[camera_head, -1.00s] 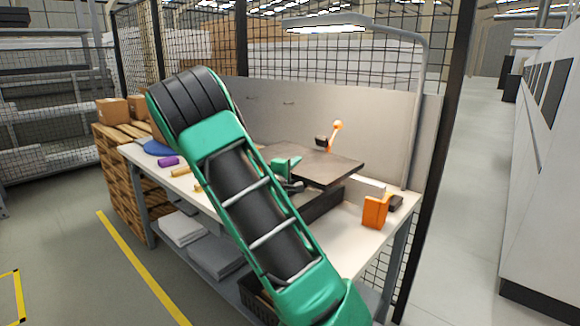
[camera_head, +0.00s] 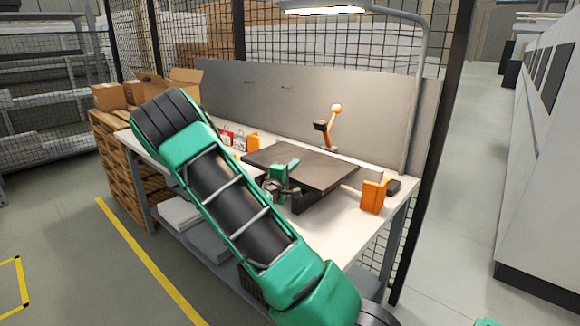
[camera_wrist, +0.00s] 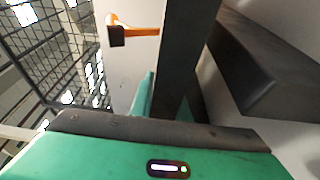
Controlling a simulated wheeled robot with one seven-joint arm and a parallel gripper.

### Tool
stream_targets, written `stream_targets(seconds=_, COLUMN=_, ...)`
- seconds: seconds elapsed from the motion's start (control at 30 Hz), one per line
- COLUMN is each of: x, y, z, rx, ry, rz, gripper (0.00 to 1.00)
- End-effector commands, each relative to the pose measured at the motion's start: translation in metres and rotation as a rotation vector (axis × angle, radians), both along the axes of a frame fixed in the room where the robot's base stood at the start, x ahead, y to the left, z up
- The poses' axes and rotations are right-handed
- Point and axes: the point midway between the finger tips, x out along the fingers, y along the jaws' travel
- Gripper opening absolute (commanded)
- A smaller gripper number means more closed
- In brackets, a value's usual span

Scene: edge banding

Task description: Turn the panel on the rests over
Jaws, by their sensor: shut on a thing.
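The panel (camera_head: 310,166) is a flat dark brown-grey board, lying roughly level over a dark rest (camera_head: 318,197) on the bench. My gripper (camera_head: 283,178), green with dark jaws, is shut on the panel's near left edge. In the wrist view the panel (camera_wrist: 184,60) runs edge-on away from the jaws. The dark rest (camera_wrist: 248,70) stands beside it there, with a light strip between them. My forearm hides part of the bench left of the panel. The panel's underside is hidden in the head view.
An orange holder (camera_head: 374,195) with a dark block stands right of the panel. An orange-and-black tool (camera_head: 330,128) stands behind it and also shows in the wrist view (camera_wrist: 132,33). A grey back panel and lamp post bound the bench. The bench's front right is clear.

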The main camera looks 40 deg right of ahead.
Motion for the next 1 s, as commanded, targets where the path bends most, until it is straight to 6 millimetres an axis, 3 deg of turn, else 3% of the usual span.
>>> stream_targets(seconds=0.5, x=0.0, y=-0.001, z=-0.027, rx=-0.007, ry=-0.002, rz=-0.001, gripper=0.0)
stream_targets(seconds=0.97, x=0.0, y=0.0, z=-0.03, rx=-0.006, ry=-0.002, rz=-0.001, gripper=0.0)
stream_targets(seconds=1.0, x=0.0, y=0.0, z=-0.03, rx=-0.006, ry=-0.002, rz=0.0, gripper=0.25)
